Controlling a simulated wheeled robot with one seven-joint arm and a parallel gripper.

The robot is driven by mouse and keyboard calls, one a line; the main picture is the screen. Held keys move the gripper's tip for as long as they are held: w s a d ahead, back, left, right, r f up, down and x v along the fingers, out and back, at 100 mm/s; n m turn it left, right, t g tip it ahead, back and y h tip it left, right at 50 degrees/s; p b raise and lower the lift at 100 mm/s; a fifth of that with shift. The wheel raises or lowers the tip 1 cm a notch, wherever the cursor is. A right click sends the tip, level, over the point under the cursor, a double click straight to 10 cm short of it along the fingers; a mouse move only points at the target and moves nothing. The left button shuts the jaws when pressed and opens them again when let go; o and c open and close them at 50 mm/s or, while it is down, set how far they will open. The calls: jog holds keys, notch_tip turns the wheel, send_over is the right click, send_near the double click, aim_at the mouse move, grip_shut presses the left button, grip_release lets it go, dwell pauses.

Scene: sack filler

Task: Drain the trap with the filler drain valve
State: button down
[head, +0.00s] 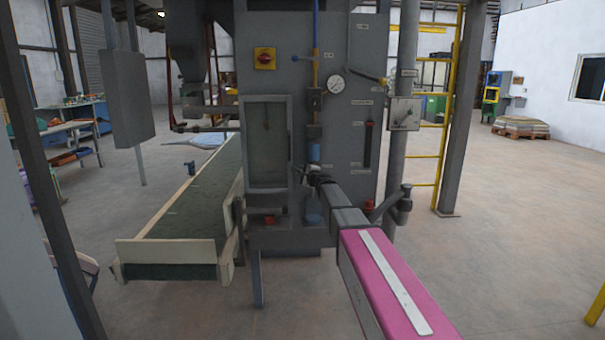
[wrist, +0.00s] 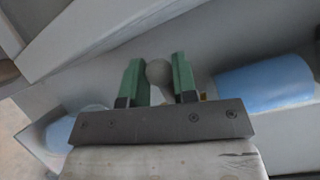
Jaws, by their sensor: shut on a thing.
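My gripper (head: 318,178) is at the front of the grey filler cabinet, between a blue trap bowl (head: 314,152) above and a blue-grey bottle (head: 313,210) below. In the wrist view its two green fingers (wrist: 158,78) are shut on a small grey rounded knob (wrist: 157,70), which looks like the filler drain valve. The blue bowl (wrist: 265,82) lies to the right of the fingers there, and another blue cylinder (wrist: 72,127) lies to the left. My gripper hides most of the valve in the head view, and I cannot tell its turn position or any liquid level.
A pressure gauge (head: 335,84) and a yellow-and-red switch (head: 264,58) are on the cabinet above. A windowed door (head: 266,142) is left of my gripper. A green conveyor (head: 190,210) runs on the left. The floor at right is clear up to a yellow ladder (head: 449,110).

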jog(key=shift+f+n, duration=0.3)
jog(key=d+f+n+g+h, duration=0.1)
jog(key=n+h, duration=0.1)
jog(key=n, duration=0.1)
jog(key=d+f+n+g+h, duration=0.1)
jog(key=f+n, duration=0.1)
jog(key=n, duration=0.1)
jog(key=d+f+n+g+h, duration=0.1)
jog(key=n+h, duration=0.1)
jog(key=shift+d+f+n+h, duration=0.2)
jog(key=shift+f+n+h, duration=0.1)
jog(key=shift+n, duration=0.1)
jog(key=shift+d+f+n+h, duration=0.2)
jog(key=shift+d+n+h, duration=0.7)
jog(key=shift+n, duration=0.2)
jog(key=c, duration=0.9)
grip_release()
